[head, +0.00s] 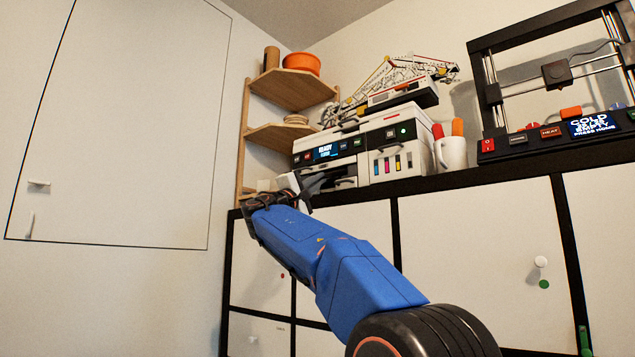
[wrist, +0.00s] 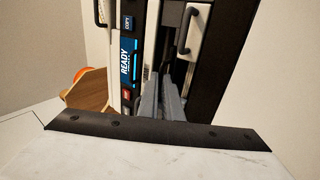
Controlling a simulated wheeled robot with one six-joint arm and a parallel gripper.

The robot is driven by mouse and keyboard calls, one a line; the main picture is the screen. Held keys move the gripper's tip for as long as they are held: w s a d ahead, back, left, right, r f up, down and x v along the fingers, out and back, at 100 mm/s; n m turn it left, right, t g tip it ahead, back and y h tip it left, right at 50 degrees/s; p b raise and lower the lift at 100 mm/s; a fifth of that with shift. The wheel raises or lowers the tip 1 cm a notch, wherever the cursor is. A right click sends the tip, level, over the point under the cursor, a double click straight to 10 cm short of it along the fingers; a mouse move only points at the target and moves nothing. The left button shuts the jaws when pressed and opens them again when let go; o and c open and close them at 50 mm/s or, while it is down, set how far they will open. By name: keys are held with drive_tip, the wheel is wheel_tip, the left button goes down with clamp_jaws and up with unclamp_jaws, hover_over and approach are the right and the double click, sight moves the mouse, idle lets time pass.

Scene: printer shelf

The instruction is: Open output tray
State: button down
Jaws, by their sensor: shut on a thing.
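The printer (head: 378,138) is a white and black machine on the dark-framed cabinet, its lit display reading READY. The display also shows in the wrist view (wrist: 125,65), turned sideways. My gripper (head: 312,181) is at the lower left of the printer's front, below the display. In the wrist view its grey fingers (wrist: 163,92) reach into the dark opening beside the display panel and are shut on the output tray. The tray's gripped edge is mostly hidden by the fingers. A black bar handle (wrist: 185,28) shows on a pale panel just beyond them.
A wooden corner shelf (head: 280,135) with an orange bowl (head: 301,63) stands left of the printer. A crane model (head: 400,80) sits on top. A white mug (head: 451,153) and a 3D printer (head: 555,90) are to the right. Room before the cabinet doors looks free.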

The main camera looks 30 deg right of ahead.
drive_tip(key=s+a, duration=0.3)
drive_tip(key=a, duration=0.7)
drive_tip(key=shift+s, duration=0.35)
drive_tip(key=c, duration=1.9)
unclamp_jaws()
drive_tip(key=shift+c, duration=0.2)
drive_tip(key=v, duration=1.7)
drive_tip(key=shift+f, duration=0.2)
drive_tip(key=shift+a, duration=0.1)
